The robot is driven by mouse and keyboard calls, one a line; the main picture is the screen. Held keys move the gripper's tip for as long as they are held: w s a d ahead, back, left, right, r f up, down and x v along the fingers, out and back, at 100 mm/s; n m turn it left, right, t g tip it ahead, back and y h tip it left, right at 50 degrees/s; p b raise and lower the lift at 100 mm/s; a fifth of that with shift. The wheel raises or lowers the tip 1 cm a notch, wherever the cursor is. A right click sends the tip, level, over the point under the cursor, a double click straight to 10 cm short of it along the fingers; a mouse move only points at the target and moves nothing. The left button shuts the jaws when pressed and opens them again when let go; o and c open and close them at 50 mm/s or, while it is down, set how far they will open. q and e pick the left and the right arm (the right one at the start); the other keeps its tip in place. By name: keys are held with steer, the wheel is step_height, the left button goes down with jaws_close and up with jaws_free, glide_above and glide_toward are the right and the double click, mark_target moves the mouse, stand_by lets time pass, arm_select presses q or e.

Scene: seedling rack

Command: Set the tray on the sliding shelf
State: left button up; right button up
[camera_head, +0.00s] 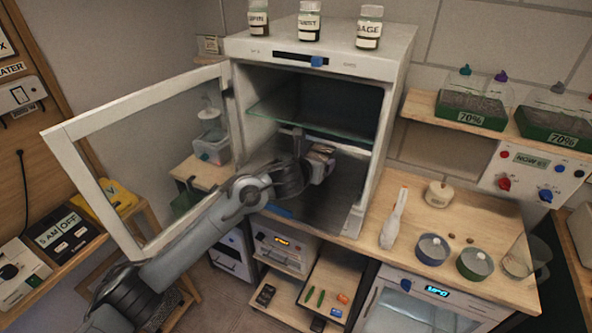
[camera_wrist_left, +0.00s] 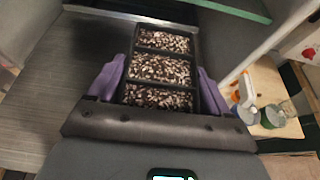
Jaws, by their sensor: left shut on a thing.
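The black tray (camera_wrist_left: 197,73) has three cells of pale-speckled soil and shows between my purple fingers in the left wrist view. My left gripper (camera_wrist_left: 160,82) is shut on it. In the head view, my left gripper (camera_head: 316,165) and a small part of the tray (camera_head: 322,152) are inside the open white cabinet (camera_head: 383,150). They are below a glass shelf (camera_head: 290,120) with a greenish edge and above a grey metal surface (camera_head: 330,212). I cannot tell which of these surfaces slides, or whether the tray touches one. My right gripper is not in view.
The cabinet's framed glass door (camera_head: 95,195) stands open to the left, close to my left arm. Several labelled jars (camera_head: 309,28) stand on top of the cabinet.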

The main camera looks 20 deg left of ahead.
arm_select(q)
steer(key=w+a+f, duration=0.1)
steer(key=a, duration=0.1)
steer(key=a+f+p, duration=0.1)
steer(key=a+f, duration=0.1)
steer(key=a, duration=0.1)
steer(key=w+a+f+p, duration=0.1)
steer(key=a, duration=0.1)
steer(key=shift+w+a+f, duration=0.25)
steer(key=shift+w+f, duration=0.05)
steer(key=shift+f, duration=0.05)
step_height(320, 180, down, 3)
steer(key=shift+f+p, duration=0.2)
steer(key=shift+p, duration=0.55)
steer(key=shift+f, duration=0.25)
steer(key=shift+f, duration=0.1)
steer(key=o, duration=0.7)
steer(key=shift+f, duration=0.15)
steer(key=o, duration=0.4)
steer(key=shift+r, duration=0.25)
